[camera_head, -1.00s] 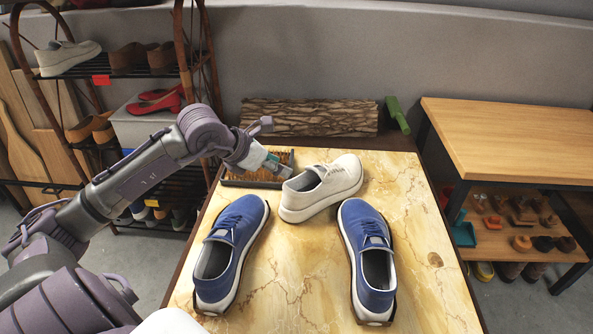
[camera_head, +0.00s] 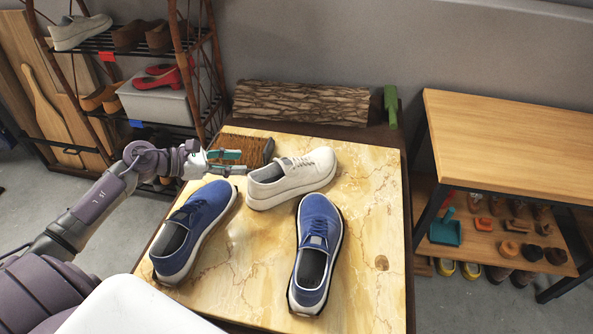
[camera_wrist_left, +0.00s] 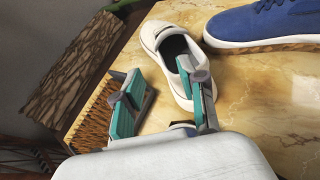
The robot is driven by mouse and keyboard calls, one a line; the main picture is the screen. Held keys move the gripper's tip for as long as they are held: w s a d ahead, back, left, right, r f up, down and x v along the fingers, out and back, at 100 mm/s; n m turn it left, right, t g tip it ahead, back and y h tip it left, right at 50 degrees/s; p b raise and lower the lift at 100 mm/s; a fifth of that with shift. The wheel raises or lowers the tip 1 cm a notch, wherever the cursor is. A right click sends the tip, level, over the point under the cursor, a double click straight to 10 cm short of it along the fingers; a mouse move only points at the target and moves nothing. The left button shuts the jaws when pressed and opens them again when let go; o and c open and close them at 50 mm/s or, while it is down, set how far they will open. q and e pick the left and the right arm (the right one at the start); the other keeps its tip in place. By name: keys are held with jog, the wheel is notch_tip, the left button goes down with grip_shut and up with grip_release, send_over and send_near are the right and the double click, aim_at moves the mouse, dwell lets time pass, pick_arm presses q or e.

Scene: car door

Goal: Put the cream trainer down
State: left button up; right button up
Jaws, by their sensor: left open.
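The cream trainer (camera_head: 291,178) rests on the marbled tabletop (camera_head: 262,262), behind and between two blue trainers, its heel toward my left gripper. My left gripper (camera_head: 243,162) is open just left of the heel, its fingers pointing right. In the left wrist view the cream trainer (camera_wrist_left: 160,36) lies ahead, and one finger of the gripper (camera_wrist_left: 160,88) overlaps its heel side; I cannot tell whether they touch. The left blue trainer (camera_head: 195,230) and right blue trainer (camera_head: 318,255) stand upright on the table. My right gripper is out of view.
A bristly brush mat (camera_head: 258,150) lies behind the gripper, with a bark-covered log (camera_head: 300,103) and a green object (camera_head: 391,106) at the back edge. A shoe rack (camera_head: 125,40) stands left, a wooden bench (camera_head: 515,140) right. The table's front right is clear.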

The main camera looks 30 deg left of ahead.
aim_at(274, 162)
pick_arm(q)
jog(key=x, duration=0.5)
jog(key=shift+w+d, duration=0.1)
jog(key=shift+w, duration=0.05)
jog(key=shift+p+x, duration=0.85)
jog(key=shift+x, duration=1.9)
grip_shut()
